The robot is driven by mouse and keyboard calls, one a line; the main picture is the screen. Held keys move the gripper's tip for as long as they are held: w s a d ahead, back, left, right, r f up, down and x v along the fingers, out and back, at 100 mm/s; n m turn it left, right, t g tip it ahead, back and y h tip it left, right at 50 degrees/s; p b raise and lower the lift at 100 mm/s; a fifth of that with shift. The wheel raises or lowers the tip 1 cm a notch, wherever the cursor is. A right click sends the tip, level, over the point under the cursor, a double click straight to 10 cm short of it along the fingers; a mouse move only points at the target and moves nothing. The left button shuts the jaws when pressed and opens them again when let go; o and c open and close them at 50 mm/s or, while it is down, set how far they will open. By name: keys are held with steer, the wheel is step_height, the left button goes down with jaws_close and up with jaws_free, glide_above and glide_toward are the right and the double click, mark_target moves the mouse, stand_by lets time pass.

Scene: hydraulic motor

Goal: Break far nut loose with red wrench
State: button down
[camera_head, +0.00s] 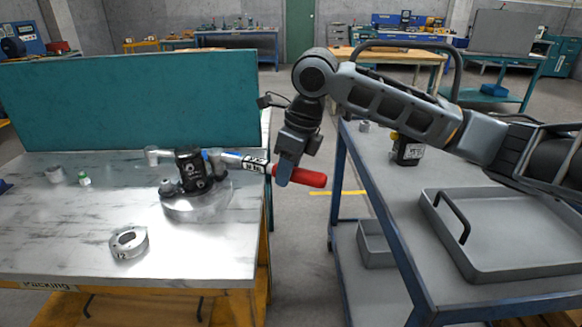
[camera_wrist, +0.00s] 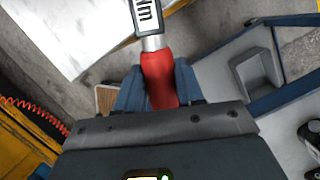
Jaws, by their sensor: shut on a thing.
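The red wrench (camera_head: 300,176) has a red handle and a labelled shaft, and it lies roughly level off the right edge of the packing table. My gripper (camera_head: 287,172) is shut on its red handle; in the wrist view the red handle (camera_wrist: 158,78) sits between the two blue fingers. The nuts are too small to make out, and I cannot tell whether the wrench head is seated on one.
A teal panel (camera_head: 130,100) stands behind. A blue-framed cart with a grey tray (camera_head: 500,268) is at right, across a floor gap.

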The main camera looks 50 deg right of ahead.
steer(key=shift+d+f, duration=0.1)
steer(key=shift+f, duration=0.15)
steer(key=shift+a, duration=0.35)
stand_by(0.3)
steer(key=shift+r, duration=0.25)
steer(key=shift+r, duration=0.15)
steer(key=shift+w+p+v, duration=0.2)
steer(key=shift+p+v, duration=0.35)
steer(key=shift+v, duration=0.3)
steer(key=shift+w+p+v, duration=0.15)
steer(key=shift+p+v, duration=0.4)
steer(key=shift+v, duration=0.25)
steer(key=shift+w+p+v, duration=0.2)
steer(key=shift+p+v, duration=0.35)
steer(key=shift+v, duration=0.3)
steer(key=shift+r, duration=0.15)
